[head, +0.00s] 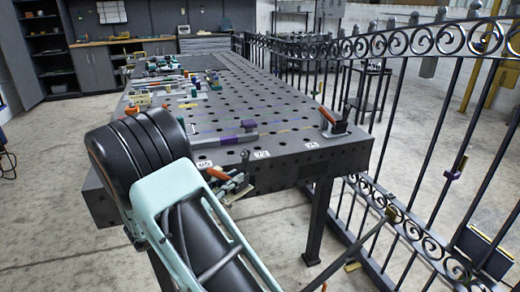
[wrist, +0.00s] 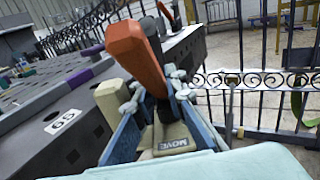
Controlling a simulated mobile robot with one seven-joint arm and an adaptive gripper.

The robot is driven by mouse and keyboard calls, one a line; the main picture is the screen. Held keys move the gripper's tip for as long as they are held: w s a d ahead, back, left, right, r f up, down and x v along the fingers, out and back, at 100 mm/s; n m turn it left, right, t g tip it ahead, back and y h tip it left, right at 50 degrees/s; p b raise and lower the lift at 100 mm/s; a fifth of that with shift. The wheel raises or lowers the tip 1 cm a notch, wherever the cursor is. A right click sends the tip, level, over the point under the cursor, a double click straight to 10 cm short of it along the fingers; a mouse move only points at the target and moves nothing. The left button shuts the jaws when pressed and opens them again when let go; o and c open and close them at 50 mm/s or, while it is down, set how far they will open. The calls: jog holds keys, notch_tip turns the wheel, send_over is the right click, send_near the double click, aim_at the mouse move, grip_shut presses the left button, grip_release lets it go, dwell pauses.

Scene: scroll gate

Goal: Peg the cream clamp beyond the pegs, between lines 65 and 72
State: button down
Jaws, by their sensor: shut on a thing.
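The cream clamp (wrist: 112,100) has a cream body and a thick orange handle (wrist: 135,55). My gripper (wrist: 152,100) is shut on it, with blue fingers on both sides; their contact points are partly hidden. The word MOVE shows on a cream part low between the fingers. In the head view, my gripper (head: 234,184) is at the table's near edge, below labels 65 (head: 204,163) and 72 (head: 262,154). The orange handle (head: 217,174) shows beside it. A dark upright piece (head: 244,157), perhaps a peg, stands close behind. Label 65 also shows in the wrist view (wrist: 62,122).
The perforated table (head: 285,118) holds another orange-handled clamp (head: 332,121) near label 75 (head: 311,146). A grey bar with purple pieces (head: 228,138) lies behind labels 65 and 72. Various parts crowd the table's far left. A black scroll-topped railing (head: 440,40) runs along the right.

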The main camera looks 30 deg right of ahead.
jog(key=s+a+r+n+t+y+p, duration=0.2)
jog(key=s+a+t+p, duration=0.1)
jog(key=s+a+p, duration=0.4)
notch_tip(320, 180, up, 13)
jog(key=a+n+t+p, duration=0.1)
jog(key=a+p, duration=0.1)
jog(key=p, duration=1.6)
jog(key=shift+f+y, duration=0.15)
jog(key=shift+y, duration=0.15)
